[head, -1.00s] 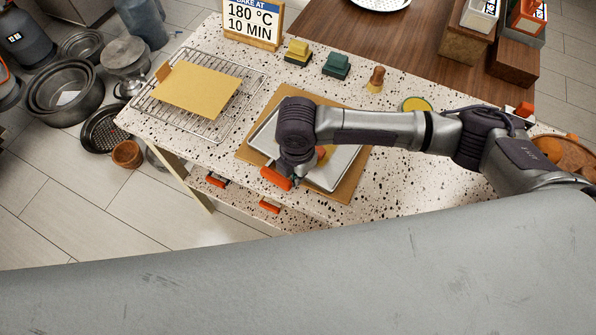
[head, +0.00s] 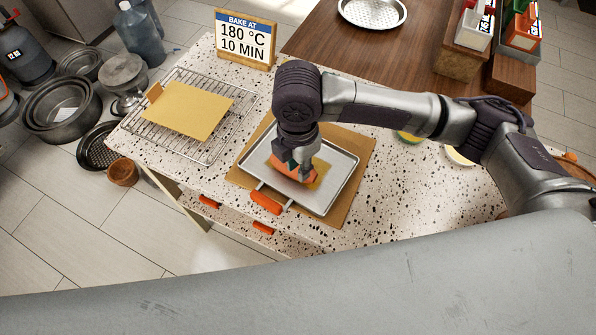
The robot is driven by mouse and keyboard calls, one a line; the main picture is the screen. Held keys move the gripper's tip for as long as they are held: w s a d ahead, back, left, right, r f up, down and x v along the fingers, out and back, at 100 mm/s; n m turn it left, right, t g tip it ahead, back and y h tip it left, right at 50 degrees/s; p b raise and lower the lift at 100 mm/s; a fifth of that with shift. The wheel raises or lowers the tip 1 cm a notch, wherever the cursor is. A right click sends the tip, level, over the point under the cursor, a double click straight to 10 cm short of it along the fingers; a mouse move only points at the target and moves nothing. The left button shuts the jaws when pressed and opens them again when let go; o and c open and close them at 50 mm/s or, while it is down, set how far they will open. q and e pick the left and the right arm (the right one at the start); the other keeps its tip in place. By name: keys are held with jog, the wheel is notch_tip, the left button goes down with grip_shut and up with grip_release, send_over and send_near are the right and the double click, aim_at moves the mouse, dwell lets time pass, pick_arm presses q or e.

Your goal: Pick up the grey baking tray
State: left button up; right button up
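The grey baking tray (head: 342,172) lies on a brown board (head: 361,165) on the speckled counter. An orange grip (head: 265,202) shows at its front left edge. My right gripper (head: 294,170) points down over the left part of the tray. An orange piece with some dark green shows at its fingertips, above a yellowish patch on the tray floor. I cannot tell whether that piece is held or part of the gripper, nor whether the fingers are shut. My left gripper is not in view.
A wire rack (head: 213,153) with a yellow sheet (head: 190,110) lies left on the counter (head: 400,195). A sign (head: 244,38) stands behind. Two round items (head: 408,137) (head: 458,156) are right of the tray, partly behind my arm. Pots (head: 62,108) stand on the floor at left.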

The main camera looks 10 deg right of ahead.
jog(key=o, duration=0.4)
jog(key=a+m, duration=0.1)
jog(key=m, duration=0.1)
jog(key=a+r+m, duration=0.1)
jog(key=a+m, duration=0.1)
jog(key=shift+w+a+m, duration=0.15)
jog(key=shift+a+m, duration=0.05)
jog(key=shift+m, duration=0.2)
jog(key=m+g+h, duration=0.1)
jog(key=m, duration=1)
send_near(263, 199)
jog(key=f, duration=0.1)
jog(key=f+p, duration=0.1)
jog(key=f, duration=0.1)
jog(key=f+p, duration=0.1)
jog(key=shift+s+d+f, duration=0.25)
jog(key=shift+d+f, duration=0.15)
notch_tip(263, 199, down, 5)
jog(key=shift+s+r+p, duration=0.1)
jog(key=shift+s+p, duration=0.05)
jog(key=shift+p, duration=0.85)
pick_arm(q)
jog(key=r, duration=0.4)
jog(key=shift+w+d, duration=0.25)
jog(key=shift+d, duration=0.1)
pick_arm(e)
jog(key=shift+d+f, duration=0.1)
jog(key=shift+f, duration=0.35)
